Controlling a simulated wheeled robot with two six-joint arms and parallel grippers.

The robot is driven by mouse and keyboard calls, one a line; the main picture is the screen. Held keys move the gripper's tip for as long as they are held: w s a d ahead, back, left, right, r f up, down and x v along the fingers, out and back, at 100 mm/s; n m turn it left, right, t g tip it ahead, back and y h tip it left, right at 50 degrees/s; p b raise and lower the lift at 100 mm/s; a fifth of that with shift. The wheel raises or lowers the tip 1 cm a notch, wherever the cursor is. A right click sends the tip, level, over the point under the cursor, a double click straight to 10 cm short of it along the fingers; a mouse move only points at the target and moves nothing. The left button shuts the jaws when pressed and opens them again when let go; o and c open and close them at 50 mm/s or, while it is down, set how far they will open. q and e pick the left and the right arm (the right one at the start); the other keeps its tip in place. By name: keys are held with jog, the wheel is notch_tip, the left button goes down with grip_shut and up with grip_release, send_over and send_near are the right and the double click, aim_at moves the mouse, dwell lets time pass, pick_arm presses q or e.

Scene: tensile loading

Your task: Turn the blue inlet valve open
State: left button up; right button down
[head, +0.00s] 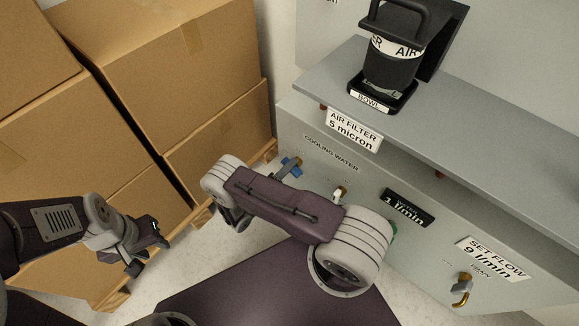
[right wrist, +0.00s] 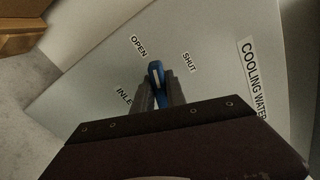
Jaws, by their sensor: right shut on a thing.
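The blue inlet valve (head: 291,164) is on the grey panel below the COOLING WATER label, partly hidden by my right gripper (head: 284,171). In the right wrist view the blue handle (right wrist: 156,78) stands between the two fingers of my right gripper (right wrist: 157,92), which is shut on it. The handle points up in that view, between the OPEN label (right wrist: 138,46) and the SHUT label (right wrist: 188,62). The INLET label (right wrist: 124,97) is partly covered by a finger. My left gripper (head: 149,254) is empty and open, away from the panel at the left.
A second valve (head: 340,192) and a brass drain valve (head: 462,289) are on the panel, with a flow display (head: 409,207). An air filter bowl (head: 388,70) stands on the ledge (head: 450,120) above. Stacked cardboard boxes (head: 160,60) on pallets fill the left.

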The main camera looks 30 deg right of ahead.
jog(key=shift+f+n, duration=0.2)
jog(key=shift+n, duration=1.7)
jog(key=c, duration=1.4)
grip_release()
jog(key=shift+o, duration=0.2)
jog(key=p+v, duration=0.2)
jog(key=v, duration=0.7)
jog(key=shift+a, duration=0.1)
